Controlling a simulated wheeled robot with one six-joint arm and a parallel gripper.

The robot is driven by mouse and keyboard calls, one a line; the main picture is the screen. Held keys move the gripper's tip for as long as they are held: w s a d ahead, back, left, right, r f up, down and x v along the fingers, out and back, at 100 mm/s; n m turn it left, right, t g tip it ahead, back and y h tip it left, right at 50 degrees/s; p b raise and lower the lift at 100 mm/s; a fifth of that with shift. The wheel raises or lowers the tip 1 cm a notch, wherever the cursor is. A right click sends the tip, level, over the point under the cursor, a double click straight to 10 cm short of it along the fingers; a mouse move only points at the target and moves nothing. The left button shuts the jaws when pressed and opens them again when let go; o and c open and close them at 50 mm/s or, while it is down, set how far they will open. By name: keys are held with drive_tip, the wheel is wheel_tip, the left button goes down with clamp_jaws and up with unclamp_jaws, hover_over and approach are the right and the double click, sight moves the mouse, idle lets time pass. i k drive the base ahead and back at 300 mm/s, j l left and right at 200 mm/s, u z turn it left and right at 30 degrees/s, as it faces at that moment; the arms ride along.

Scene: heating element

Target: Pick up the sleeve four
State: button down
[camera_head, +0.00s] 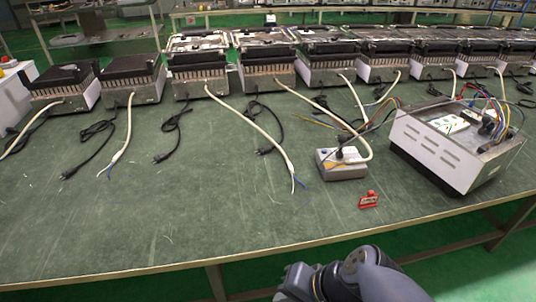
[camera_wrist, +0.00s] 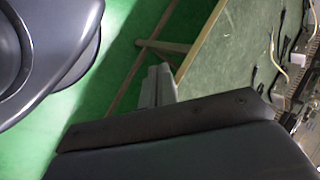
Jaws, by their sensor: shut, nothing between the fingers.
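Several white-sleeved cables lie on the green table in the head view. They include one at the left (camera_head: 122,140), a long one near the middle (camera_head: 240,114) with bare blue ends, and one (camera_head: 318,104) that runs to a small grey box (camera_head: 342,163). No number shows, so I cannot tell which is sleeve four. My gripper (camera_wrist: 158,70) is shut and empty in the wrist view, its grey fingers together above its dark housing. It is apart from the cables, which show only at the far right there.
Several heater units with black tops (camera_head: 197,62) stand in a row along the back of the table (camera_head: 130,225). A large open metal case (camera_head: 440,160) stands at the right. A small red part (camera_head: 369,199) lies near the front edge. The front left of the table is clear.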

sight(357, 160)
drive_tip(key=i+l, duration=0.15)
drive_tip(key=l, duration=0.2)
drive_tip(key=i+l+u, duration=0.15)
drive_tip(key=l, duration=0.2)
drive_tip(key=i+l, duration=0.15)
drive_tip(key=l, duration=0.2)
drive_tip(key=i+l+u, duration=0.15)
drive_tip(key=l, duration=0.6)
drive_tip(key=i+l+u, duration=0.15)
drive_tip(key=l, duration=0.25)
